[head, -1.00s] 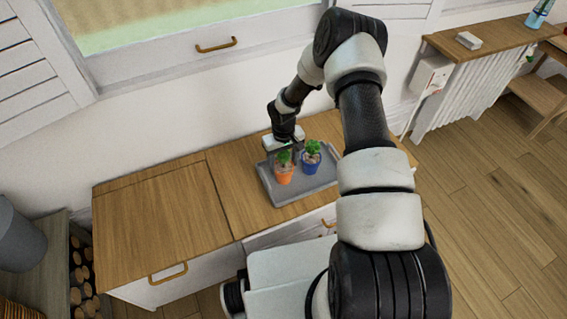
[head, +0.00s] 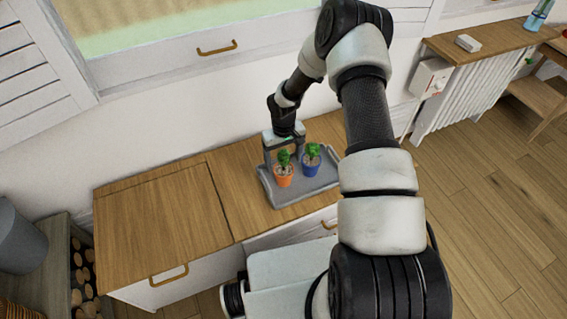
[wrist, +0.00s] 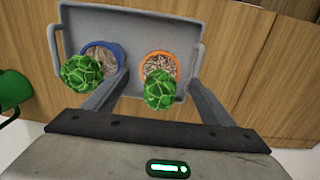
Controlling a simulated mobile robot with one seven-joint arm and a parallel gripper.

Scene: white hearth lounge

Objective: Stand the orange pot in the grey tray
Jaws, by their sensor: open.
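The orange pot (head: 283,182) with a green plant stands upright inside the grey tray (head: 318,187), toward its left end in the head view. In the wrist view the orange pot (wrist: 176,68) shows its round rim and soil, and the plant partly covers it. My gripper (head: 284,158) is open above and just behind the pot. In the wrist view its fingers (wrist: 160,78) are spread either side of the orange pot's plant, with gaps visible. The grey tray (wrist: 128,22) lies flat on the wooden cabinet top.
A blue pot (head: 311,169) with a green plant stands in the tray close to the orange pot, and in the wrist view it (wrist: 112,48) is near one finger. The wooden cabinet top (head: 160,215) is clear to the left. A wall with a window rises behind.

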